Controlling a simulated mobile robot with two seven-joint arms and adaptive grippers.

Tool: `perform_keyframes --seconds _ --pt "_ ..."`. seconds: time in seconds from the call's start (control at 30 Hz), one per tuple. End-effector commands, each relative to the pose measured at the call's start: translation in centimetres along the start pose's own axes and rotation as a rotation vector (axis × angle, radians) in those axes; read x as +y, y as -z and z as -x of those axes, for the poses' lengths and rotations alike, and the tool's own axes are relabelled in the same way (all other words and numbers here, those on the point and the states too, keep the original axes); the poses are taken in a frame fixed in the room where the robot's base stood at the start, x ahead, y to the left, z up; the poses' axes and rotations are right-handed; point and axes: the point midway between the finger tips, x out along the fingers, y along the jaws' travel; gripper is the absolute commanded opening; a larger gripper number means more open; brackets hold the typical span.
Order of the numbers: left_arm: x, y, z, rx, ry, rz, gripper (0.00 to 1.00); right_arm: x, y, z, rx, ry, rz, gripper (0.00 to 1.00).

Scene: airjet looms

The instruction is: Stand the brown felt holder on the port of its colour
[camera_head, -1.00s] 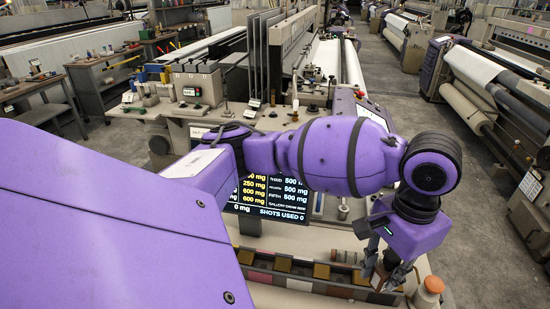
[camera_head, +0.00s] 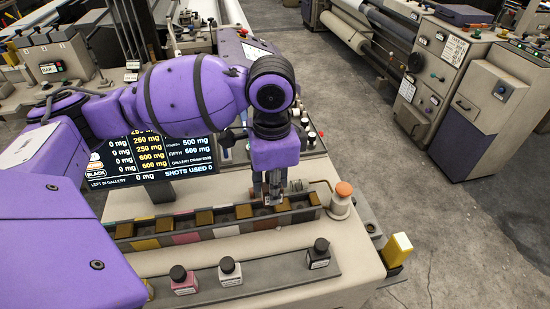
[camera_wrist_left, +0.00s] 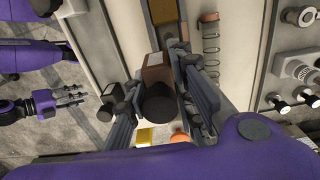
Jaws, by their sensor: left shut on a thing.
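The brown holder (camera_wrist_left: 156,72), a small block with a round black cap facing the camera, is between the fingers of my left gripper (camera_wrist_left: 160,95) in the left wrist view. In the head view my left gripper (camera_head: 273,196) points down over the right part of a long row of ports, and its fingers mostly hide the holder. The brown port face (camera_head: 265,225) is on the front of the row, just below the fingers. I cannot tell whether the holder touches the port. My right gripper (camera_wrist_left: 72,95) shows small at the left of the wrist view; its opening is unclear.
A front rack holds black-capped bottles: pink (camera_head: 184,280), white (camera_head: 230,271) and dark (camera_head: 318,254). An orange-topped spool (camera_head: 341,200) stands at the row's right end. A display screen (camera_head: 160,160) is behind the row. A yellow block (camera_head: 397,249) sits at the right edge.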

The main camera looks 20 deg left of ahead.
Motion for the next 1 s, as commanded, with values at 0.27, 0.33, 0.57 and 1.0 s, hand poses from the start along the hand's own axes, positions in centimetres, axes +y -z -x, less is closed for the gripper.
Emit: perform_keyframes --seconds 0.27,0.33,0.57,1.0 --pt "-1.4 -1.4 -2.5 0.000 -0.001 0.002 0.00 0.4 -0.5 0.0 -0.005 -0.008 0.000 0.40" --pt "-1.7 -1.7 -2.9 0.000 -0.002 0.002 0.00 0.4 -0.5 -0.1 -0.005 -0.008 -0.001 0.40" --pt "-1.9 -2.0 -6.1 -0.001 -0.002 0.001 0.00 0.3 -1.0 -0.2 -0.010 -0.008 -0.003 0.40" --pt "-2.0 -1.9 -6.7 0.003 0.002 0.000 0.00 0.2 -0.4 -0.2 0.000 -0.007 -0.005 0.40"
